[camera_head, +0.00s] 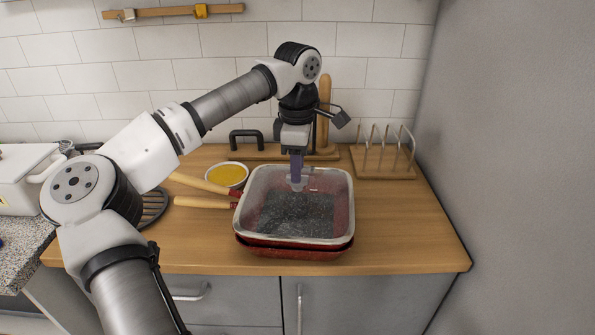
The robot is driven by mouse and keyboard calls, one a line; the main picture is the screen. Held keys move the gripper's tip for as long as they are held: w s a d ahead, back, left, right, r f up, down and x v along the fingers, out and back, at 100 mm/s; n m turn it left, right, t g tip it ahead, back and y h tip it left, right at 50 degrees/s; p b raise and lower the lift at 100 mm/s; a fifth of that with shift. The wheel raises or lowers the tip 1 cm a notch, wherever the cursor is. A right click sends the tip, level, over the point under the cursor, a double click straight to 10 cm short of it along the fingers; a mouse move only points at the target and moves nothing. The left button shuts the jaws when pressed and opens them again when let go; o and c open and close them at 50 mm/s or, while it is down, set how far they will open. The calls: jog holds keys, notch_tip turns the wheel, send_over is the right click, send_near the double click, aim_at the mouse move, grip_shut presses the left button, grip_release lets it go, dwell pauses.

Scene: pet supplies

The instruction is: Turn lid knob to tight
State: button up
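A red rectangular pan (293,252) stands on the wooden counter. A pale rim (345,205) runs around its top, and a dark speckled surface (295,217) shows inside; I cannot tell whether this is a lid or the pan's bottom. My gripper (297,183) points straight down over the back part of the pan, with its tips inside the rim outline. Its fingers look close together, but I cannot make out a gap or anything between them. No lid knob can be clearly made out; the gripper may hide it.
Two wooden handles (200,184) lie left of the pan, beside a bowl of yellow contents (227,175). A wooden rack (383,172) stands at the back right. A wooden post (325,98) rises behind my gripper. The counter's right front (405,235) is clear.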

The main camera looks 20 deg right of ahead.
notch_tip(320, 180, up, 12)
jog(key=b, duration=0.1)
dwell(0.4)
